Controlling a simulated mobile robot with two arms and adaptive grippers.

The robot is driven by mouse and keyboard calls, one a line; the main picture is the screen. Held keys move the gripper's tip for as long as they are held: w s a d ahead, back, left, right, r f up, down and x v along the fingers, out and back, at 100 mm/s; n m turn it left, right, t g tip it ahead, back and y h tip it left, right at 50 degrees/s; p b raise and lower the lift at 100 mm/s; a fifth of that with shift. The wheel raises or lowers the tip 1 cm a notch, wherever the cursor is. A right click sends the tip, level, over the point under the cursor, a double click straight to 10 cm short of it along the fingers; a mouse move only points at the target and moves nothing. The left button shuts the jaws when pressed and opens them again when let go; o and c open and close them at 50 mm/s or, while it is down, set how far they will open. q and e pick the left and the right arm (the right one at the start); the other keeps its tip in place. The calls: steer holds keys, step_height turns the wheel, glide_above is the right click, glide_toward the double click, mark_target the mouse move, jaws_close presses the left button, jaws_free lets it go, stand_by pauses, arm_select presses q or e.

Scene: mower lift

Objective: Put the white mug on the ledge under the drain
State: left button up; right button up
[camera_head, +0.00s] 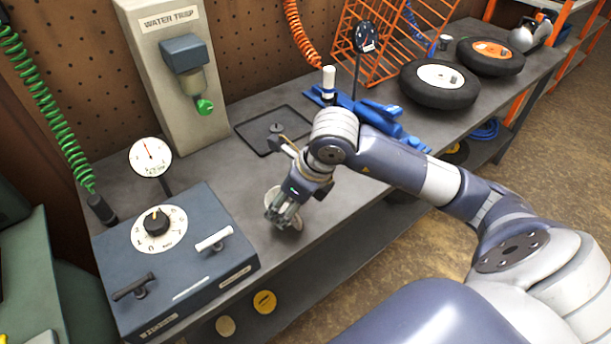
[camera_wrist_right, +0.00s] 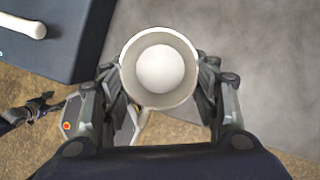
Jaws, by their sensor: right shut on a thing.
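The white mug (camera_wrist_right: 132,62) is between the fingers of my right gripper (camera_wrist_right: 163,95) in the right wrist view, its open mouth facing the camera. In the head view my right gripper (camera_head: 284,214) is shut on the mug (camera_head: 271,197), mostly hidden by the fingers, over the front of the grey bench. The drain is a green valve (camera_head: 204,106) under the water trap (camera_head: 185,53), behind and left of the gripper. I cannot make out a separate ledge under it. My left gripper is not recognisable in either view.
A blue-grey control box (camera_head: 180,262) with a dial and handles stands at left front. A gauge (camera_head: 151,157) stands behind it. A dark-outlined square (camera_head: 272,130) lies behind the gripper. Blue tooling (camera_head: 372,112) and wheels (camera_head: 440,83) lie to the right. The bench before the trap (camera_head: 212,178) is bare.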

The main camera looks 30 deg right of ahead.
steer(key=w+d, duration=0.1)
steer(key=d, duration=0.1)
steer(key=w+d+p, duration=0.1)
steer(key=d, duration=0.1)
steer(key=w+d, duration=0.2)
steer(key=shift+f, duration=0.2)
steer(key=w+d, duration=0.1)
steer(key=w+d+p, duration=0.1)
steer(key=d, duration=0.1)
steer(key=shift+w+d+f, duration=0.1)
steer(key=shift+w+f, duration=0.25)
steer(key=shift+f, duration=0.2)
step_height(320, 180, down, 2)
steer(key=shift+f+p, duration=0.1)
steer(key=shift+p, duration=0.55)
steer(key=shift+f, duration=0.65)
steer(key=o, duration=1)
steer(key=shift+c, duration=0.2)
arm_select(q)
steer(key=r, duration=0.3)
steer(key=shift+s+r, duration=0.25)
steer(key=shift+s, duration=0.15)
arm_select(e)
steer(key=shift+o, duration=0.5)
